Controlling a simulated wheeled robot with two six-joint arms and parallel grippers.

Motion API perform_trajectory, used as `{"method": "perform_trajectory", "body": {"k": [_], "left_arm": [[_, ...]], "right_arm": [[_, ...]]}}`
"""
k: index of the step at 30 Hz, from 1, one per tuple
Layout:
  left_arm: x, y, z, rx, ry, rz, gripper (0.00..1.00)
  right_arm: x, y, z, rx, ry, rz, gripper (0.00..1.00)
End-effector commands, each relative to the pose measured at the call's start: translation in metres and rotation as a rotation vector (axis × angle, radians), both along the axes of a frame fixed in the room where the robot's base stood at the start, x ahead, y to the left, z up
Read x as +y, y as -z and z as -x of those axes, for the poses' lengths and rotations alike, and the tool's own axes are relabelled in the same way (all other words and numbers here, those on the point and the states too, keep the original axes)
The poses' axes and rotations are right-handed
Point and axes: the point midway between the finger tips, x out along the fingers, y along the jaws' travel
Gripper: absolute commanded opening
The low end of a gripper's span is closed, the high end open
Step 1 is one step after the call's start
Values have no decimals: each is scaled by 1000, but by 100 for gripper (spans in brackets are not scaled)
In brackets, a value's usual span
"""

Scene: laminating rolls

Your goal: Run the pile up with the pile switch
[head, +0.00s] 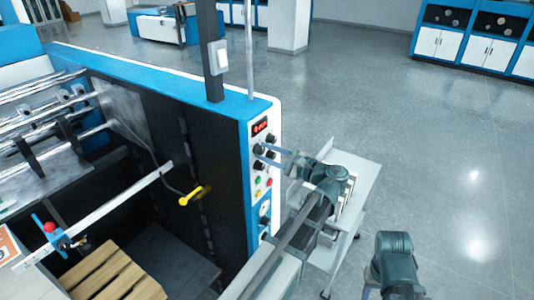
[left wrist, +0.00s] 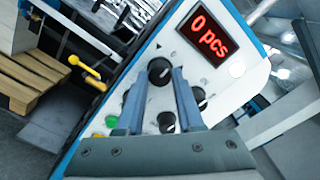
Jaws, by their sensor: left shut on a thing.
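The control panel (head: 262,185) is on the white end face of the blue and black machine. It carries several black knobs, coloured buttons and a red display (left wrist: 208,38) reading "0 pcs". My left gripper (head: 272,152) reaches the panel from the right. In the left wrist view its fingers (left wrist: 160,72) are shut on a black knob (left wrist: 160,68) below and left of the display. I cannot read which knob is the pile switch. A wooden pallet (head: 118,275) lies low inside the machine. My right gripper is not seen; only part of that arm shows at the lower right.
A yellow-handled lever (head: 195,195) hangs in the machine's dark opening. A white cart (head: 360,190) stands behind my left arm. Blue and white cabinets (head: 470,45) stand at the far right. The grey floor between is clear.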

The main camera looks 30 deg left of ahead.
Motion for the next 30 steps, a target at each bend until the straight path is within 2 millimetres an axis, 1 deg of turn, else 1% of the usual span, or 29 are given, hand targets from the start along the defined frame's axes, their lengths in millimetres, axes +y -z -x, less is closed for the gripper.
{"method": "perform_trajectory", "body": {"k": [5,6,10,18,22,26,30], "left_arm": [[0,0,0,1,0,1,0],[0,0,0,1,0,1,43],[0,0,0,1,0,1,66],[0,0,0,2,0,0,66],[-9,0,0,2,1,1,66],[-30,0,2,2,4,1,66],[-62,0,4,2,5,1,66]], "right_arm": [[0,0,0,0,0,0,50],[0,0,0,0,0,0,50],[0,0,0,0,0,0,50],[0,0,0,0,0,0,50],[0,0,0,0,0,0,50],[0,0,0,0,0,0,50],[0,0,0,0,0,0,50]]}}
